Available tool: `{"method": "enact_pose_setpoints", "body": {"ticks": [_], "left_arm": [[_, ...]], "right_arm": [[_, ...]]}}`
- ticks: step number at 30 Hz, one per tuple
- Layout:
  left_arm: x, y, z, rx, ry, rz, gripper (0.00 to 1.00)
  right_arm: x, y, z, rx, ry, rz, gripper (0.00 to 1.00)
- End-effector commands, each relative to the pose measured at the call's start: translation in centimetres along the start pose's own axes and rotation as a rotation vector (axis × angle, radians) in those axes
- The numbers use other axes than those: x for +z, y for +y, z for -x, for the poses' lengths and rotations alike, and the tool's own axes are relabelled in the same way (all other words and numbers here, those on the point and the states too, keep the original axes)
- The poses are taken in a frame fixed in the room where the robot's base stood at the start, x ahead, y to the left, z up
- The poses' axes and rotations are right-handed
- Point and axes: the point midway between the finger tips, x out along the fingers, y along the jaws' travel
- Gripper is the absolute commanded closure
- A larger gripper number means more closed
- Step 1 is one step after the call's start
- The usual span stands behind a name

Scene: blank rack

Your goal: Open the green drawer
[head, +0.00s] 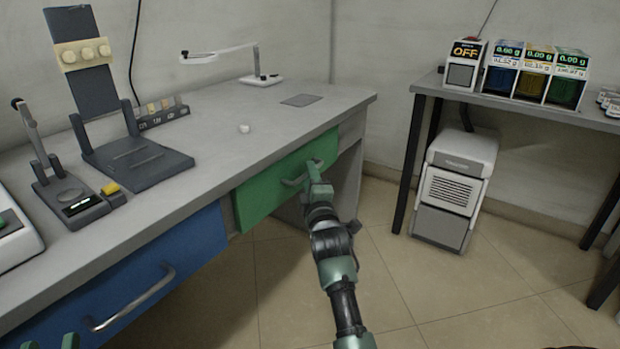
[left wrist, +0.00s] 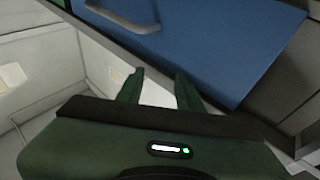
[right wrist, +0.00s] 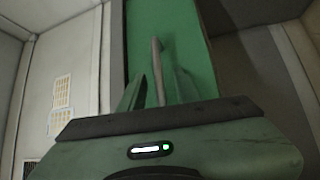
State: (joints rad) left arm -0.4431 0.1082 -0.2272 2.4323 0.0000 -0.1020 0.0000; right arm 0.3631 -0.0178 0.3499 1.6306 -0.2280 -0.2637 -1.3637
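The green drawer (head: 268,190) is under the far right part of the desk, with a metal bar handle (head: 296,181). In the head view I cannot tell whether its front stands out from the desk. My right gripper (head: 316,176) is at this handle. In the right wrist view the handle bar (right wrist: 157,70) lies between the two spread fingers (right wrist: 157,92), with gaps beside it, in front of the green drawer front (right wrist: 170,30). My left gripper (head: 50,342) shows only its fingertips at the bottom left. In the left wrist view its fingers (left wrist: 158,88) are apart and empty.
A blue drawer (head: 130,285) with a metal handle (head: 135,300) is nearer under the desk (head: 215,130). A white-and-grey cabinet (head: 456,190) stands under the side table (head: 530,105) at the right. The tiled floor between is clear.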

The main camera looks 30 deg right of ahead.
Motion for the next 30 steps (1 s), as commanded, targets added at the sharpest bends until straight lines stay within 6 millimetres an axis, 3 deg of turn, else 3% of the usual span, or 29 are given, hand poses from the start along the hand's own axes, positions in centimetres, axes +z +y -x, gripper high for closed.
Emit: {"method": "enact_pose_setpoints", "body": {"ticks": [3, 7, 30], "left_arm": [[0.00, 0.00, -0.01, 0.000, -0.001, 0.000, 0.64], [0.02, 0.00, -0.01, 0.000, -0.001, 0.000, 0.64], [0.08, -0.03, 0.00, -0.001, -0.003, 0.000, 0.64]], "right_arm": [[0.01, 0.02, 0.01, 0.000, 0.000, 0.000, 0.68], [0.01, 0.01, 0.02, 0.000, 0.000, 0.000, 1.00], [-0.01, -0.08, 0.05, -0.001, 0.000, 0.000, 1.00]]}}
